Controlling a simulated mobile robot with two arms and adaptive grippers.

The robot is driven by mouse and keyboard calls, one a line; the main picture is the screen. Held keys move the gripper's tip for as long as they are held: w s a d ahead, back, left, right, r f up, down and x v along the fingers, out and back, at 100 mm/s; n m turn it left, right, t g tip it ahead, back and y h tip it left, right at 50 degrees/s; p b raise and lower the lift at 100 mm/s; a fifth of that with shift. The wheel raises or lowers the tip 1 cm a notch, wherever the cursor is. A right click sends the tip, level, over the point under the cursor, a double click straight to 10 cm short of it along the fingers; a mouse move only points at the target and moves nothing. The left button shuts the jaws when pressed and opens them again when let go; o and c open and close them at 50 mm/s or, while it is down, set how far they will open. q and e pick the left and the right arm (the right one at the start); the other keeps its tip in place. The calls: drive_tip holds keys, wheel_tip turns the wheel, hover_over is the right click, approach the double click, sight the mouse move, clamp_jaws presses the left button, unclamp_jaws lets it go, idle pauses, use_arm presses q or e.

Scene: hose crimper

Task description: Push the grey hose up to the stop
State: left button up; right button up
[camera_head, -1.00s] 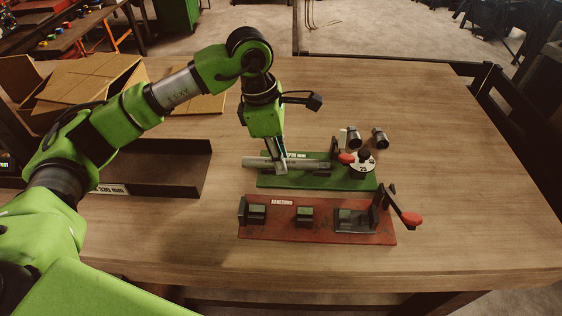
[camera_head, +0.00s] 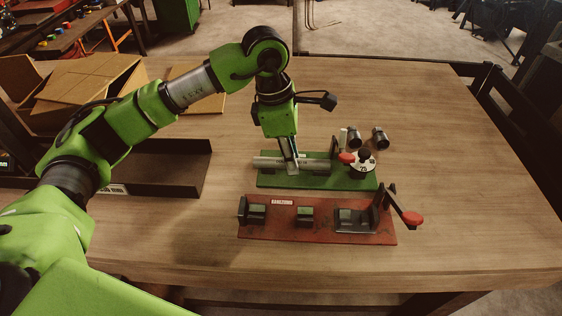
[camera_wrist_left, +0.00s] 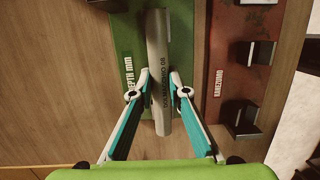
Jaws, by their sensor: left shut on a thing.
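The grey hose (camera_head: 265,162) lies along the green fixture (camera_head: 320,183), its left end past the fixture's left edge. In the left wrist view the grey hose (camera_wrist_left: 157,45), printed with dark letters, runs between the two fingers of the left gripper (camera_wrist_left: 160,88). The hose's right end is near the dark upright (camera_head: 334,147) and the red knob (camera_head: 346,158). I cannot tell whether it touches a stop. My right gripper is not in view.
A red fixture (camera_head: 285,232) with black blocks and a red-tipped lever (camera_head: 411,218) stands in front. A round white dial (camera_head: 368,169) sits at the green fixture's right end. Two dark fittings (camera_head: 380,138) stand behind. A black tray (camera_head: 170,187) is at left. The table's right side is clear.

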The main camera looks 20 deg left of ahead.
use_arm(q)
drive_tip(key=shift+w+d, duration=0.15)
drive_tip(key=shift+d, duration=0.4)
drive_tip(key=shift+w+d, duration=0.15)
drive_tip(key=shift+d, duration=0.4)
drive_tip(key=o, duration=1.8)
drive_tip(key=shift+r+p, duration=2)
drive_tip(key=shift+r, duration=2.55)
